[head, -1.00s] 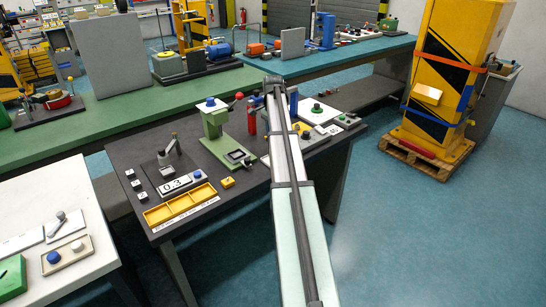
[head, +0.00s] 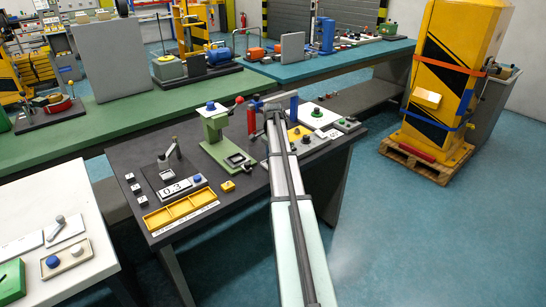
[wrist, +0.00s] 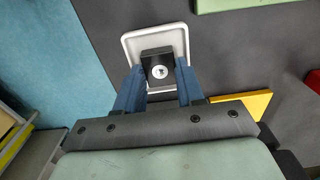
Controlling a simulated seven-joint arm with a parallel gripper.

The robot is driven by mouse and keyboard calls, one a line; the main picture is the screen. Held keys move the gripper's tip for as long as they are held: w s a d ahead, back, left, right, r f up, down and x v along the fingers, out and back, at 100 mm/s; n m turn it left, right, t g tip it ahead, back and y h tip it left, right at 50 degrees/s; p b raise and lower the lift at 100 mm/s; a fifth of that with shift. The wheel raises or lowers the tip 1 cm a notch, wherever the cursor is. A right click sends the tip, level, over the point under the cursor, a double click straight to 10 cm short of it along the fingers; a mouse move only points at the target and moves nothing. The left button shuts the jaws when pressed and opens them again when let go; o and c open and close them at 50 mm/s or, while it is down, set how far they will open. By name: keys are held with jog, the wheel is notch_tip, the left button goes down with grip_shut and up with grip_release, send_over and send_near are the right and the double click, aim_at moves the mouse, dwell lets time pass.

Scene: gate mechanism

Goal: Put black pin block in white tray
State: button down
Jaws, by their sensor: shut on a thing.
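In the wrist view my gripper (wrist: 160,82) has its two blue fingers on either side of the black pin block (wrist: 149,60) and is shut on it. A pale round pin end shows on the block's face. The block is over the white tray (wrist: 132,46), inside its rim outline as seen from the wrist. I cannot tell whether the block touches the tray's floor. The tray's near side is partly hidden by the block and fingers. In the head view my arm covers the block and the tray.
A green press (head: 214,135) stands left of my arm on the dark table (head: 130,158). A red cylinder (head: 251,122) and a blue post (head: 293,107) stand close to the arm's end. A yellow piece (wrist: 246,104) lies right of the fingers in the wrist view.

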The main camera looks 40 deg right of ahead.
jog(key=shift+f, duration=0.15)
jog(key=c, duration=0.7)
grip_release()
notch_tip(320, 180, up, 12)
jog(key=shift+r, duration=0.2)
